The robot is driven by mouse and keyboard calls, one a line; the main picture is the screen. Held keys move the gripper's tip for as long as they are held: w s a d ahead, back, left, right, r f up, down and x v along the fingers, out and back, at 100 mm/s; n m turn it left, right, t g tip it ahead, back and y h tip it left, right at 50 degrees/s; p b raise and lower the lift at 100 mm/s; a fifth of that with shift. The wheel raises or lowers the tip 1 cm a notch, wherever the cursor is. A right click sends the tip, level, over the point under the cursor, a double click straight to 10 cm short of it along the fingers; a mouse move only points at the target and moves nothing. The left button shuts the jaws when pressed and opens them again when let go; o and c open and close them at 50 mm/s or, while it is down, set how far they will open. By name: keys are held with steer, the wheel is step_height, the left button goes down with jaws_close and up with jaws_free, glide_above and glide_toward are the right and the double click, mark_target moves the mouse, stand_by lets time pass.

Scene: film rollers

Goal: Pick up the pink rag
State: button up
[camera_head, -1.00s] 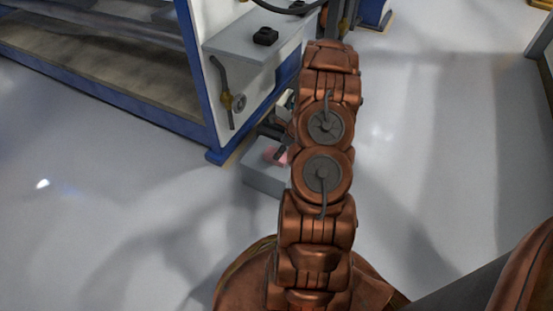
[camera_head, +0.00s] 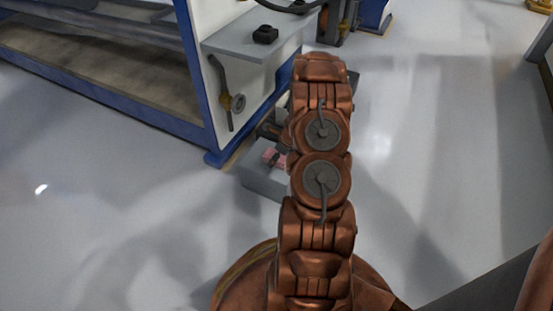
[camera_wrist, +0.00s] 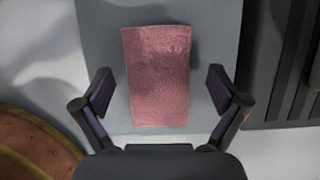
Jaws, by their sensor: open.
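The pink rag (camera_wrist: 158,75) lies flat on a grey box-like surface (camera_wrist: 105,30) in the wrist view. It is roughly rectangular and longer than wide. My gripper (camera_wrist: 159,92) is open, with one finger on each side of the rag's lower part. No contact between fingers and rag shows, and the height above it is hard to tell. In the head view a part of the rag (camera_head: 270,156) shows on the grey box (camera_head: 264,182), left of my arm. My arm hides the rest.
A white and blue machine (camera_head: 200,75) with a grey shelf (camera_head: 250,40) stands just behind and left of the box. A dark ribbed object (camera_wrist: 285,70) lies right of the box in the wrist view. Open floor (camera_head: 430,150) lies to the right.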

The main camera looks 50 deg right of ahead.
steer(key=shift+f+p, duration=0.25)
steer(key=shift+p, duration=0.1)
stand_by(0.6)
steer(key=shift+c, duration=0.3)
steer(key=c, duration=1.1)
steer(key=shift+d+r+b, duration=0.1)
steer(key=shift+r+b, duration=0.05)
steer(key=shift+b, duration=0.4)
step_height(320, 180, up, 4)
steer(key=p, duration=0.3)
steer(key=shift+s+d+r, duration=0.1)
steer(key=shift+s+r, duration=0.05)
steer(key=shift+r, duration=0.1)
steer(key=shift+s+d+r+p, duration=0.1)
steer(key=shift+s+d+p, duration=0.75)
steer(key=shift+s+d, duration=1)
steer(key=shift+s+d+r+p, duration=0.15)
steer(key=shift+s+d+p, duration=0.9)
steer(key=shift+s, duration=1.3)
steer(key=shift+s+d+r+p, duration=0.1)
steer(key=shift+s+d+p, duration=0.6)
steer(key=shift+s+d, duration=1.2)
steer(key=shift+s+a, duration=0.2)
